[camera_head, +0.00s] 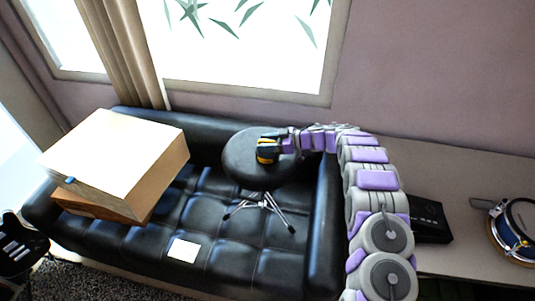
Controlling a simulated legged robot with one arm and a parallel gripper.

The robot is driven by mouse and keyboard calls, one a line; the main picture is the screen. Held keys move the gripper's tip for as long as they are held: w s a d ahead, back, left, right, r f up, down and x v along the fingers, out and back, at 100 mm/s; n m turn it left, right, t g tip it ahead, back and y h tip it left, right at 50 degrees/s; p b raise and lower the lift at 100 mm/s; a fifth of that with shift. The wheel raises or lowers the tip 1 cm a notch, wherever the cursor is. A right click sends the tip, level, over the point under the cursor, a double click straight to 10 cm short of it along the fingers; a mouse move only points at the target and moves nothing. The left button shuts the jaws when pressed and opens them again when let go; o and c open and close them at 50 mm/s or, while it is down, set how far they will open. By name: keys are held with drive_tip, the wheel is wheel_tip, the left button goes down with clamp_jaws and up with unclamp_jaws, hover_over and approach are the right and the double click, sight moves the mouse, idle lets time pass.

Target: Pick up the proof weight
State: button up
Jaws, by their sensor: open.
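My arm reaches from the lower right up and over to the left, and its end is over the round black seat of a stool (243,168). My gripper (266,151), with black and yellow parts at the end of the purple links, is open and small in the picture. It is over the seat; whether it touches the seat is not clear. I cannot make out the proof weight with certainty. It may be hidden by the gripper or merge with its dark and yellow parts.
The stool stands on a black leather sofa (215,215). A large pale box (115,155) lies on the sofa at left, and a white sheet (183,250) lies at the front. At right, a dark box (428,220) and a drum (515,225) rest on a brown surface.

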drive_tip(key=shift+x, duration=0.8)
drive_tip(key=shift+r, duration=0.15)
clamp_jaws()
idle(0.6)
